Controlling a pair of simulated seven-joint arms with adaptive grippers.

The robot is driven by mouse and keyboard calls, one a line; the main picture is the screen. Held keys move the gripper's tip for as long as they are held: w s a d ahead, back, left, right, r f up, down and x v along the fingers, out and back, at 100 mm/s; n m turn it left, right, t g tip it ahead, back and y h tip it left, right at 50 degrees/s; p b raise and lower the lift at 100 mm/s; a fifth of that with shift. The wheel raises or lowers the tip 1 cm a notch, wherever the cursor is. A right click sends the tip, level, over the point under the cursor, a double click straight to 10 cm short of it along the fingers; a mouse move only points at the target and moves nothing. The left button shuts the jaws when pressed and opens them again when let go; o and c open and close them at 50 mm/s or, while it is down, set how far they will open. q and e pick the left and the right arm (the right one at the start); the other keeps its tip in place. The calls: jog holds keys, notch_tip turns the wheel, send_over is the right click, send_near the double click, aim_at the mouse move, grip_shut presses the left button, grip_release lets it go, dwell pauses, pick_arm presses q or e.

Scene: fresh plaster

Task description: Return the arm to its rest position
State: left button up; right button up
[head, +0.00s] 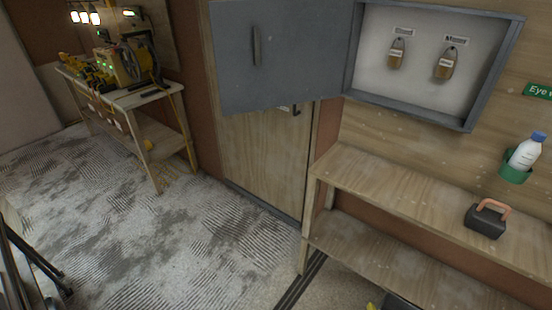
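Neither of my grippers can be made out in the head view. Thin dark bars (35,258) cut in at the lower left edge, and I cannot tell what they belong to. The grey wall cabinet (470,122) at the upper right has its door (285,50) swung open to the left.
A wooden bench (385,185) with a lower shelf runs along the right. A dark box with an orange handle (487,220) stands on it. A white bottle (526,152) sits in a green wall holder (515,175). A machine (125,62) stands on a table at upper left. Worn floor (140,245) between is clear.

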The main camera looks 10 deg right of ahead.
jog(key=s+a+f+g+y, duration=0.1)
jog(key=s+a+f, duration=0.1)
jog(key=f, duration=0.7)
jog(key=s+a+f+g+y, duration=0.1)
jog(key=s+f, duration=0.1)
jog(key=f, duration=0.7)
jog(key=s+a+f+g+y, duration=0.1)
jog(key=s+a+f, duration=0.1)
jog(key=f, duration=0.8)
jog(key=s+f+m+g+y, duration=0.1)
jog(key=s+f+m+g, duration=0.1)
jog(key=s+f, duration=1.4)
jog(key=s+d+m, duration=0.1)
jog(key=s, duration=0.2)
jog(key=shift+s+f, duration=0.3)
jog(key=shift+s, duration=0.1)
pick_arm(q)
jog(key=shift+c, duration=0.3)
pick_arm(e)
jog(key=shift+a, duration=0.1)
